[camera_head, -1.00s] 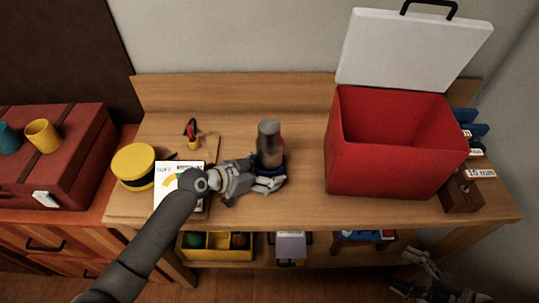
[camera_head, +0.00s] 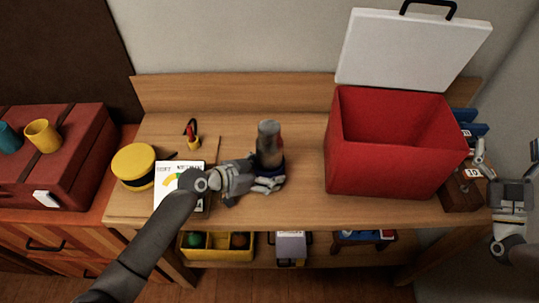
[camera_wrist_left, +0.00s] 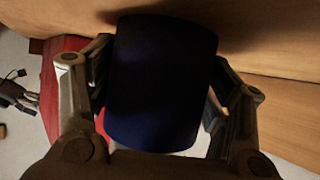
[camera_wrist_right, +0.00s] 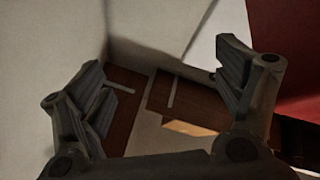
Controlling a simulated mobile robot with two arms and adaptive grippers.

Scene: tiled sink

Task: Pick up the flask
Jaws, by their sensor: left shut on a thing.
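The flask (camera_head: 269,141) stands upright on the wooden workbench, left of the red box. It has a grey metallic upper part and a dark blue lower part. My left gripper (camera_head: 270,178) is shut on its lower part from the front left. In the left wrist view the dark blue part of the flask (camera_wrist_left: 160,85) fills the space between the two fingers. My right gripper (camera_head: 497,172) is beside the right end of the bench. In the right wrist view its fingers (camera_wrist_right: 168,95) are spread wide with nothing between them.
The open red box (camera_head: 380,165) with a raised white lid (camera_head: 415,50) stands right of the flask. A yellow round container (camera_head: 134,164) and a white booklet (camera_head: 170,198) lie to the left. Brown blocks (camera_head: 461,192) sit by the right edge. The bench behind the flask is clear.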

